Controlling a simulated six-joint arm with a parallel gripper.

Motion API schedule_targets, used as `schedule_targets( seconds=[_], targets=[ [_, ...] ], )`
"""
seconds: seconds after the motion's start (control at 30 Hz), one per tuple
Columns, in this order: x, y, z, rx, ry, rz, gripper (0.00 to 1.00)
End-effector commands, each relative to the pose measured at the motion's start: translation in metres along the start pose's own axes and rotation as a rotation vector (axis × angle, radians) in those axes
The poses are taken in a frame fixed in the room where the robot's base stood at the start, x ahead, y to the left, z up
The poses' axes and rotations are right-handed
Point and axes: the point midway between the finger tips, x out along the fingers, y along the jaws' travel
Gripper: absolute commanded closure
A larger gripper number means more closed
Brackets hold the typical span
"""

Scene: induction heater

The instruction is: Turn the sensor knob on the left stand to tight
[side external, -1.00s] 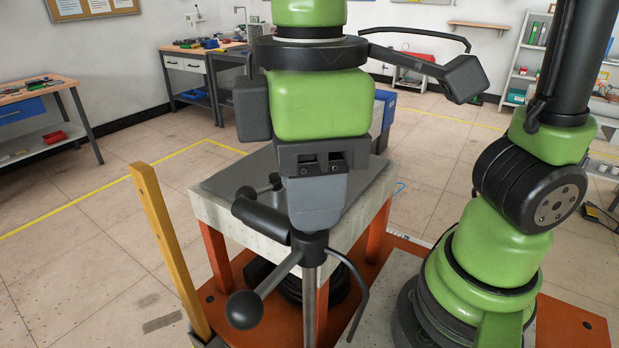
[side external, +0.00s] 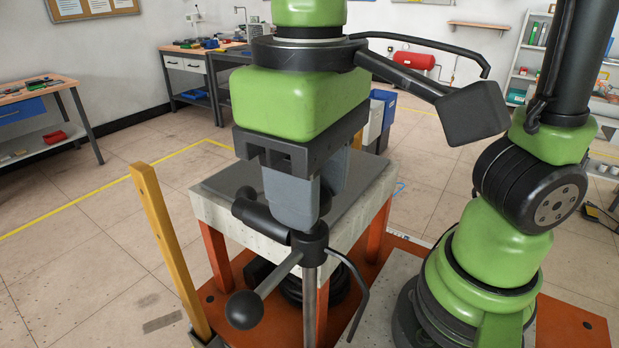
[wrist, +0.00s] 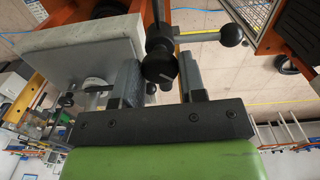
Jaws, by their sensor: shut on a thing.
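The sensor knob (wrist: 160,68) is round and black with a pale line on its face. In the wrist view it sits between the two grey fingers of my gripper (wrist: 159,84), which is shut on it. In the side view my gripper (side external: 298,205) points down at the top of the stand, and its fingers hide the knob. The stand has a metal post (side external: 309,290), a black clamp head (side external: 310,240), a black cylinder (side external: 261,215) to the left and a ball-ended handle (side external: 243,310) lower in front.
A grey-topped table (side external: 225,190) on orange legs stands right behind the post. A yellow upright bar (side external: 170,250) rises at the left. A curved black lever (side external: 355,285) hangs to the right of the post. Workbenches line the far wall, with open floor between.

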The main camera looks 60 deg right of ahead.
Motion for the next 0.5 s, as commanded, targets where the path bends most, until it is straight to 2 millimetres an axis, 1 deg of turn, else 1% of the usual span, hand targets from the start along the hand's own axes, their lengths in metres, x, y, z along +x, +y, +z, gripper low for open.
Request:
schedule_targets(
  seconds=[0.5],
  targets=[
    [0.0, 0.0002, 0.0004, 0.486, -0.001, 0.001, 0.86]
  ],
)
